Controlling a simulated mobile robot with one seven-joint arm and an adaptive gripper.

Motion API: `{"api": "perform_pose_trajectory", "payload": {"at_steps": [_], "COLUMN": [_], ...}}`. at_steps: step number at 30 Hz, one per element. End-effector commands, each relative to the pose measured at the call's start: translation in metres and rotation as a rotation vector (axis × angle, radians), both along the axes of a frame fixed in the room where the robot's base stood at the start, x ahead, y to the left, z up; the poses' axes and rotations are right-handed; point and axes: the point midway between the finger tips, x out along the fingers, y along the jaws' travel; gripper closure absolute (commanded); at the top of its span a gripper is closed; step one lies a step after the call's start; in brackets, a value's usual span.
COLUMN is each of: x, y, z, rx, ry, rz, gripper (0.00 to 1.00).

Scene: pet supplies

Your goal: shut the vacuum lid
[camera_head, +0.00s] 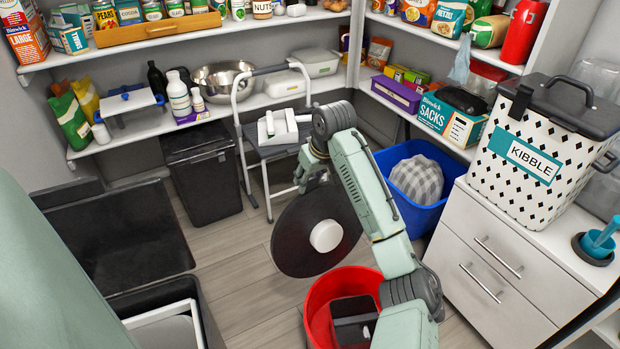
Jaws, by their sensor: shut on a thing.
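The vacuum lid (290,236) is a large black disc with a white round knob at its middle. It is raised and steeply tilted, at the centre of the head view. The vacuum (316,302) is a red round tub below and to the right of the lid. Its top is open, and dark parts show inside. My gripper (312,184) is at the lid's upper rim and shut on it. The fingertips are small and partly hidden, and my arm covers part of the vacuum's right side. I cannot tell whether a hinge joins lid and tub.
A blue bin (427,217) with a checked grey bundle stands behind my arm. White drawers (505,262) bearing a kibble container (535,150) stand at right. A step stool (240,125) and black bin (203,175) are behind. Floor (235,285) is clear left of the vacuum.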

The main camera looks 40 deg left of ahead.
Motion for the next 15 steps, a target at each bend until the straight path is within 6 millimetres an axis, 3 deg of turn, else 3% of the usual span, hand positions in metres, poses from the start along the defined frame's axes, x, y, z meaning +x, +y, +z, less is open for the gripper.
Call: {"api": "perform_pose_trajectory", "payload": {"at_steps": [15], "x": [-0.0003], "y": [0.0002], "z": [0.0001], "rx": [0.0], "ry": [0.001], "rz": [0.001], "gripper": [1.0]}}
